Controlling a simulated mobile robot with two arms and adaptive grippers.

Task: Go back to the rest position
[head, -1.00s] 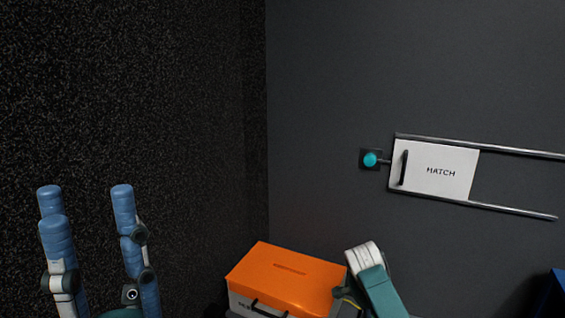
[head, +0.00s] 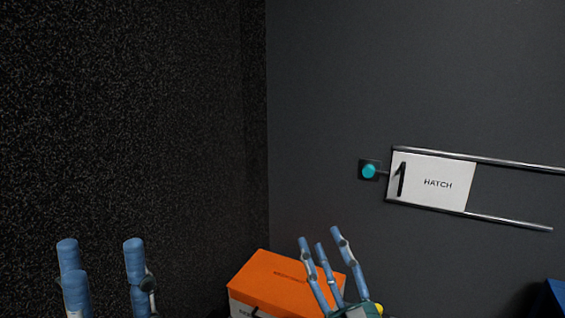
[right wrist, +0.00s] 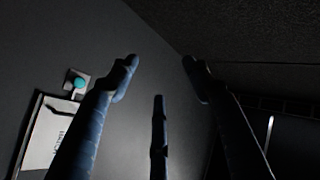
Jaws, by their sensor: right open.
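My left gripper (head: 105,270) stands at the lower left of the head view with its blue fingers pointing up and spread apart, nothing between them. My right gripper (head: 323,243) is at the bottom middle of the head view, its blue fingers pointing up in front of the orange-lidded box. Its fingers also show in the right wrist view (right wrist: 160,85), apart and empty. Neither gripper touches anything that I can see.
An orange-lidded box (head: 264,277) stands at the bottom middle, partly behind my right gripper. A white hatch panel (head: 438,184) with a dark handle sits between rails on the grey wall, a teal knob (head: 369,171) beside it. A blue object (head: 555,298) shows at the lower right edge.

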